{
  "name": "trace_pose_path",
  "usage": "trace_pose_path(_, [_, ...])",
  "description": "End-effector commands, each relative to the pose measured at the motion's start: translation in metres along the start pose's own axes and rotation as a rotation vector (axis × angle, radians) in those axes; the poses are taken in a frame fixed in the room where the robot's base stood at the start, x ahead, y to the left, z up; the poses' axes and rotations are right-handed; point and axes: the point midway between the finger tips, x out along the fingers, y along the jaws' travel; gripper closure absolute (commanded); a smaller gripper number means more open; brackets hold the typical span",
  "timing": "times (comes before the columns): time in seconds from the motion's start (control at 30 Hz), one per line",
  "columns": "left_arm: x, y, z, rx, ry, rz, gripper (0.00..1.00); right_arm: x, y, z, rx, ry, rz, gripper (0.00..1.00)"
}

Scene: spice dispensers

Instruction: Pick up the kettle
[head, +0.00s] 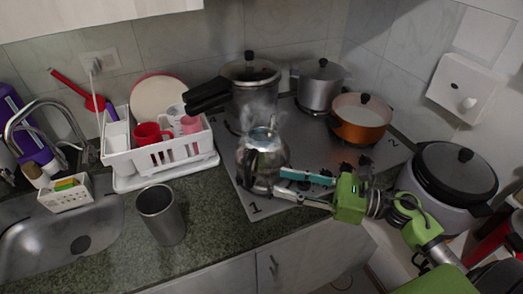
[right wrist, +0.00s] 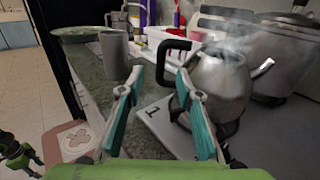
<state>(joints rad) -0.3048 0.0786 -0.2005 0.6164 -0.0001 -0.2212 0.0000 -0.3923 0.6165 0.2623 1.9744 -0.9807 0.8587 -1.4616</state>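The kettle (head: 262,160) is shiny metal and steaming. It stands upright on the grey cooktop near its front left, above the mark "1". In the right wrist view the kettle (right wrist: 220,82) has a black handle (right wrist: 163,62) on its left side. My right gripper (head: 281,181) reaches in from the right, its fingers apart beside the kettle. In the right wrist view the open fingers (right wrist: 160,78) point at the handle, which appears between and just beyond the tips. No grip on it shows. In the head view the handle is not clear.
Behind the kettle are a pressure cooker (head: 250,88), a steel pot (head: 320,84) and an orange pot (head: 360,118). A white dish rack (head: 175,152) and a grey cup (head: 161,214) are to its left. A rice cooker (head: 452,180) stands at the right.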

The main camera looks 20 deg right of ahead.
Motion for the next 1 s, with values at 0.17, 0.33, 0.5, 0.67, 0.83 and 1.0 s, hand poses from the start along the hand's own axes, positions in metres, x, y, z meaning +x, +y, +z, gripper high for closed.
trace_pose_path(0.17, [-0.016,0.002,0.014,0.001,-0.022,0.003,0.6,0.033,-0.001,0.005,0.001,-0.004,-0.001,0.68])
trace_pose_path(0.33, [-0.019,0.0,0.001,0.001,-0.004,0.0,0.6,0.046,-0.001,0.002,0.003,-0.002,-0.002,0.68])
trace_pose_path(0.5, [-0.028,-0.003,-0.021,0.001,0.027,-0.003,0.6,0.065,-0.001,0.005,0.004,-0.004,-0.001,0.68])
trace_pose_path(0.67, [-0.038,-0.003,-0.021,0.001,0.026,-0.003,0.6,0.09,-0.001,0.004,0.005,-0.004,-0.003,0.68])
trace_pose_path(0.83, [-0.04,-0.003,-0.013,0.0,0.015,-0.003,0.6,0.102,-0.001,0.002,0.003,-0.002,-0.002,0.68])
trace_pose_path(1.0, [-0.039,-0.003,-0.008,0.0,0.007,-0.003,0.6,0.102,0.0,0.0,0.003,-0.001,-0.002,0.68])
